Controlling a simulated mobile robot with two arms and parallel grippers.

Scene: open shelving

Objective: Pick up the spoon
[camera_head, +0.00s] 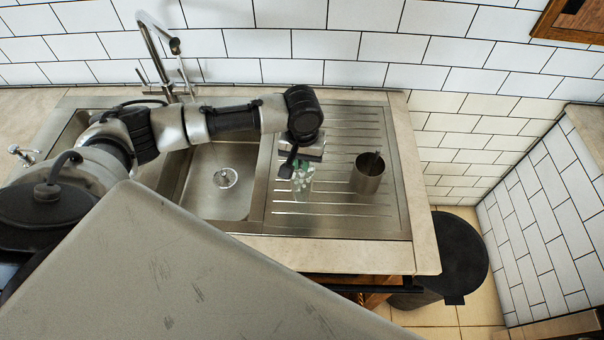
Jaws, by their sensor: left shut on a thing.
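A metal cup (368,174) stands upright on the ribbed drainboard. A slim dark shape (376,158) shows inside its rim; it may be part of the spoon, but I cannot tell. No other spoon is clear to see. My left gripper (298,165) reaches in from the left over the drainboard, left of the cup and apart from it. It is shut on a clear glass with a green and white pattern (303,183). The gripper hides the glass's upper part. My right gripper is not in view.
The steel sink basin (215,195) with its drain lies left of the drainboard (330,219). A tall faucet (155,50) rises behind it. A tiled wall closes the back. A black round bin (460,250) stands on the floor at the right.

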